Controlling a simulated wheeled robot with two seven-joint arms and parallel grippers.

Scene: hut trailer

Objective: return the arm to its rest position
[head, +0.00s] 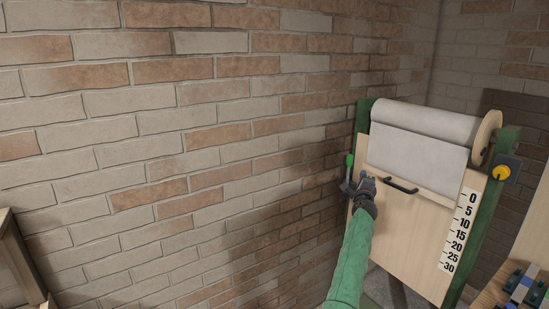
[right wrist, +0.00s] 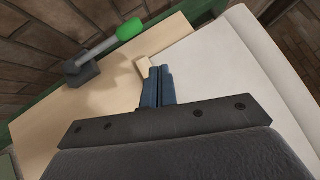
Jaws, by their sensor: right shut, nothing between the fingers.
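My right arm, in a green sleeve, reaches up from the bottom in the head view. Its gripper (head: 364,185) is in front of the upper left part of a wooden board with a paper roll. In the right wrist view the gripper's two blue fingers (right wrist: 157,88) are together with nothing between them. The fingertips are near a small wooden block or strip end (right wrist: 143,66) at the edge of the white paper; I cannot tell whether they touch. My left gripper is not in view.
The board (head: 410,232) carries a white paper roll (head: 425,125), a black handle (head: 401,186), a number scale (head: 459,230) and a yellow knob (head: 502,173). A green-handled lever (right wrist: 130,30) stands at its left edge. A brick wall (head: 180,130) is behind; tables stand at both lower corners.

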